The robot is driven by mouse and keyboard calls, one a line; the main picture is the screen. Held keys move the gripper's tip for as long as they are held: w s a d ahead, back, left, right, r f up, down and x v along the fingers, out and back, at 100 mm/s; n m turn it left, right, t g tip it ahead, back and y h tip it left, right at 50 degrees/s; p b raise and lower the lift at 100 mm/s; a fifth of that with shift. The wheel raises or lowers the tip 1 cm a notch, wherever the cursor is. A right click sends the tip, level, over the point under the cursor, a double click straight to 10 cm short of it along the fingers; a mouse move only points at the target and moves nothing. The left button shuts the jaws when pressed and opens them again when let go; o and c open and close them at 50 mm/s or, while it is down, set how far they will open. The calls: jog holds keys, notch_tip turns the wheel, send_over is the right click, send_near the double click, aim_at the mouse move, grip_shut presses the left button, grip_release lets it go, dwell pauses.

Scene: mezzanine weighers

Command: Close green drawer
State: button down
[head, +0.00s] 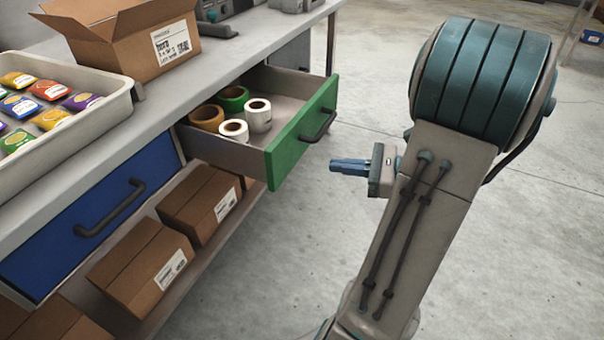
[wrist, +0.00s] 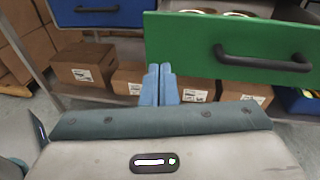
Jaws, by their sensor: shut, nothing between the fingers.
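The green drawer (head: 290,150) is pulled out from the workbench, with several rolls of tape or labels inside. Its dark handle (head: 318,125) is on the front face. In the wrist view the green front (wrist: 190,48) fills the upper right, with its handle (wrist: 262,60) right of centre. My gripper (head: 336,166) is shut and empty, in front of the drawer and apart from it in the head view. In the wrist view the blue fingers (wrist: 159,72) are together, overlapping the lower left part of the green front; whether they touch it is unclear.
A shut blue drawer (head: 100,205) is to the left. The bench top holds a tray (head: 95,118) of colourful packets and an open cardboard box (head: 130,40). Several cartons (head: 140,265) sit on the lower shelf. The floor (head: 260,280) in front is clear.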

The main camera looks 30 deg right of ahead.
jog(key=d+f+m+t+h+b, duration=0.1)
jog(key=d+f+m+t+b, duration=0.15)
jog(key=d, duration=0.25)
jog(key=b, duration=0.3)
send_near(291, 150)
jog(key=x, duration=0.5)
jog(key=shift+w+a+f, duration=0.1)
jog(key=shift+f, duration=0.1)
jog(key=shift+b+x, duration=0.35)
jog(key=shift+x, duration=0.5)
jog(key=shift+r, duration=0.2)
jog(key=shift+w, duration=0.1)
